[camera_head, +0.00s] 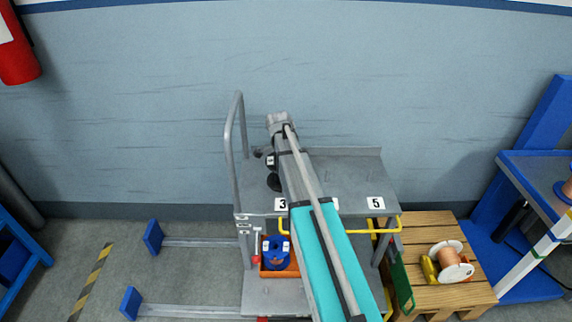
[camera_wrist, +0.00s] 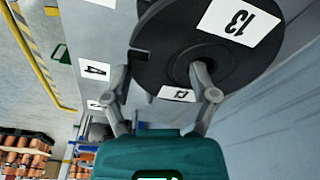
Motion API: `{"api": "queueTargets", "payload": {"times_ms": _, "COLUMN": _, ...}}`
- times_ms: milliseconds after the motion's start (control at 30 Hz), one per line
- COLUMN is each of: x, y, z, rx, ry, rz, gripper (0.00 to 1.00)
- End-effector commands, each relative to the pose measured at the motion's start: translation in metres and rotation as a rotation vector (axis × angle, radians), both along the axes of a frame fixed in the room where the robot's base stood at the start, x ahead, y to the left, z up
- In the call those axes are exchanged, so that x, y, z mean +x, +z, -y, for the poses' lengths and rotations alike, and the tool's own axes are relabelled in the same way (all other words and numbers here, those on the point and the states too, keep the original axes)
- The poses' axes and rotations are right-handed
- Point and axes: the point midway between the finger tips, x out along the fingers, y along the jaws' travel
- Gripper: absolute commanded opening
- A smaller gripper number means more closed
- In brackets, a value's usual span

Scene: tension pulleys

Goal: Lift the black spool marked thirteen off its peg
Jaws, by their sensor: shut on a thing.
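The black spool (camera_wrist: 165,50) fills the upper middle of the wrist view, with a white label reading 13 on its round face. My gripper (camera_wrist: 160,70) is shut on its rim: one finger lies at the outer edge, and the other reaches into the centre hole. A smaller 13 label (camera_wrist: 178,94) shows between the fingers. In the head view, black round parts (camera_head: 273,182) show just left of my arm, over the cart's top shelf; my arm hides most of that spot. The peg is not visible, so I cannot tell whether the spool still sits on it.
The grey cart (camera_head: 345,180) has number labels along its front edge and an upright rail (camera_head: 230,140) on the left. A blue spool (camera_head: 276,252) sits in an orange bin below. A wooden pallet (camera_head: 425,270) with a copper spool (camera_head: 450,260) stands right.

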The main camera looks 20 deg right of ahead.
Motion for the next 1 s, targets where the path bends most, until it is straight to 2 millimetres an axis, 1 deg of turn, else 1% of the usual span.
{"api": "queueTargets", "payload": {"times_ms": 100, "x": -0.001, "y": 0.003, "z": 0.0, "rx": 0.001, "ry": 0.0, "rz": -0.002, "gripper": 0.15}}
{"api": "queueTargets", "payload": {"times_ms": 167, "x": -0.001, "y": 0.003, "z": 0.0, "rx": 0.001, "ry": 0.0, "rz": -0.003, "gripper": 0.12}}
{"api": "queueTargets", "payload": {"times_ms": 567, "x": -0.001, "y": 0.009, "z": 0.0, "rx": 0.001, "ry": -0.001, "rz": -0.004, "gripper": 0.09}}
{"api": "queueTargets", "payload": {"times_ms": 600, "x": -0.001, "y": 0.01, "z": 0.0, "rx": 0.001, "ry": -0.001, "rz": -0.004, "gripper": 0.07}}
{"api": "queueTargets", "payload": {"times_ms": 633, "x": -0.001, "y": 0.01, "z": 0.0, "rx": 0.001, "ry": -0.001, "rz": -0.004, "gripper": 0.02}}
{"api": "queueTargets", "payload": {"times_ms": 667, "x": -0.001, "y": 0.01, "z": 0.0, "rx": 0.001, "ry": 0.0, "rz": -0.003, "gripper": 0.0}}
{"api": "queueTargets", "payload": {"times_ms": 1000, "x": 0.005, "y": 0.015, "z": -0.001, "rx": 0.002, "ry": 0.002, "rz": 0.006, "gripper": 0.0}}
